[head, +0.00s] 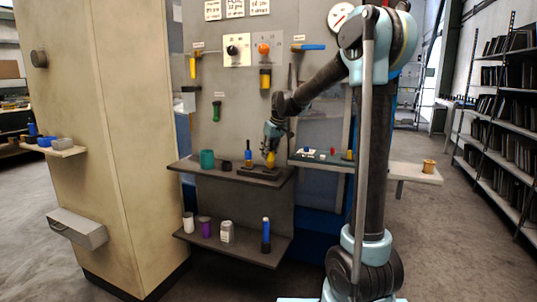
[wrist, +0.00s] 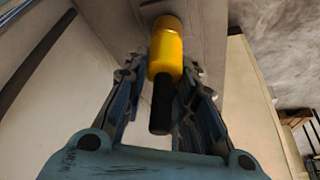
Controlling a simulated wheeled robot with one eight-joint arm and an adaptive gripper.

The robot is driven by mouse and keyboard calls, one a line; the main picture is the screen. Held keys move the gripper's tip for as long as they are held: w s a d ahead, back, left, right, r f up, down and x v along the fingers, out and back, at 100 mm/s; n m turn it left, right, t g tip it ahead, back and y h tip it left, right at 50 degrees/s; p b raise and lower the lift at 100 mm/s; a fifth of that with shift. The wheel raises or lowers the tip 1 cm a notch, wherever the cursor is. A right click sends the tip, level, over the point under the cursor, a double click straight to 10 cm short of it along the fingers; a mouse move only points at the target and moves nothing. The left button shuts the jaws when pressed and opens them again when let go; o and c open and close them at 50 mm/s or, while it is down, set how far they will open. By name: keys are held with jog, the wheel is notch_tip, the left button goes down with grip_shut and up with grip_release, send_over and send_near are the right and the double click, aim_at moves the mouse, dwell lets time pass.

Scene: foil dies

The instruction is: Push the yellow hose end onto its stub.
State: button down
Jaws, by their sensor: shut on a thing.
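My gripper (head: 271,142) is above the upper dark shelf in the head view, pointing down. Its fingers, seen in the wrist view (wrist: 160,100), are closed around the yellow hose end (wrist: 166,55), with a black length (wrist: 161,103) running back between them. The yellow hose end also shows in the head view (head: 271,159), upright just below the fingers, over a dark low block (head: 257,172) on the shelf. A stub cannot be made out clearly; the far tip of the hose end meets an orange-brown rim (wrist: 166,22), and I cannot tell whether they are joined.
A teal cup (head: 207,159), a small dark piece (head: 227,165) and a blue-topped tool (head: 248,153) stand left of my gripper on the upper shelf (head: 205,174). Several bottles stand on the lower shelf (head: 215,246). A side shelf (head: 318,163) with small parts lies to the right.

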jog(key=shift+f, duration=0.45)
jog(key=c, duration=1.2)
grip_release()
jog(key=v, duration=1.1)
jog(key=shift+s+d+r, duration=0.1)
jog(key=shift+d+r, duration=0.05)
jog(key=shift+r, duration=0.2)
